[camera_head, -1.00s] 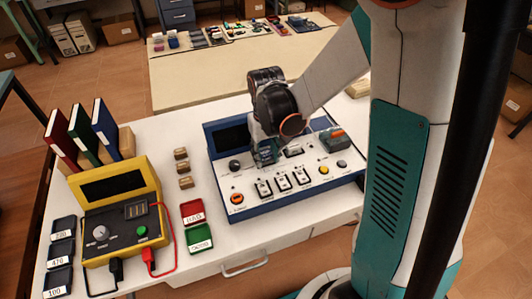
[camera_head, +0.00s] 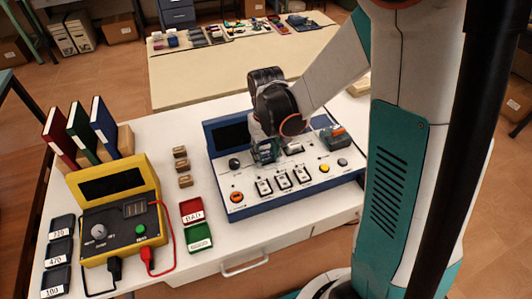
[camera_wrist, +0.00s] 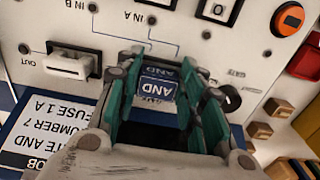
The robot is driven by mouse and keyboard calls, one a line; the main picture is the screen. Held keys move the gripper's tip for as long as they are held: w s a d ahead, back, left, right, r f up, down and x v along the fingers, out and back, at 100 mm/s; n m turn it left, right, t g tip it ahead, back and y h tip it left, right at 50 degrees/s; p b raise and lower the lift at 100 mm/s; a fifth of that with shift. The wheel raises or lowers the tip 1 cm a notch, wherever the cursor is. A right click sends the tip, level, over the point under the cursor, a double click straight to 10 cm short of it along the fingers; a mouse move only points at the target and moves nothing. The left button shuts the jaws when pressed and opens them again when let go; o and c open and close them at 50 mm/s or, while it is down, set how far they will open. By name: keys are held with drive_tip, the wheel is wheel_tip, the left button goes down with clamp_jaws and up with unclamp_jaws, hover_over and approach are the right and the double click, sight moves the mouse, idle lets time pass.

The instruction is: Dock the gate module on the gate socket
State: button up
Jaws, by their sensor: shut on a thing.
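My gripper (camera_wrist: 158,95) has its teal fingers shut on the gate module (camera_wrist: 158,84), a small blue and white block marked AND. In the head view my gripper (camera_head: 265,151) is low over the middle of the blue-edged console (camera_head: 288,201). The module is largely hidden by the fingers there. In the wrist view, printed lines from IN A and IN B run across the white panel toward the module. The gate socket is hidden under the module and fingers, so I cannot tell whether the module is seated or just above it.
An OUT slot (camera_wrist: 70,64) is beside the fingers, and a black knob (camera_wrist: 230,97) is on the other side. Switches (camera_head: 283,181) line the console's front. A yellow meter (camera_head: 120,210), red and green trays (camera_head: 197,237) and wooden blocks (camera_head: 182,166) stand left.

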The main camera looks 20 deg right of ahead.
sight(266, 156)
drive_tip(key=shift+f, duration=0.1)
drive_tip(key=o, duration=0.7)
wheel_tip(266, 156, up, 11)
drive_tip(key=p, duration=0.7)
drive_tip(key=shift+p, duration=0.4)
idle(0.4)
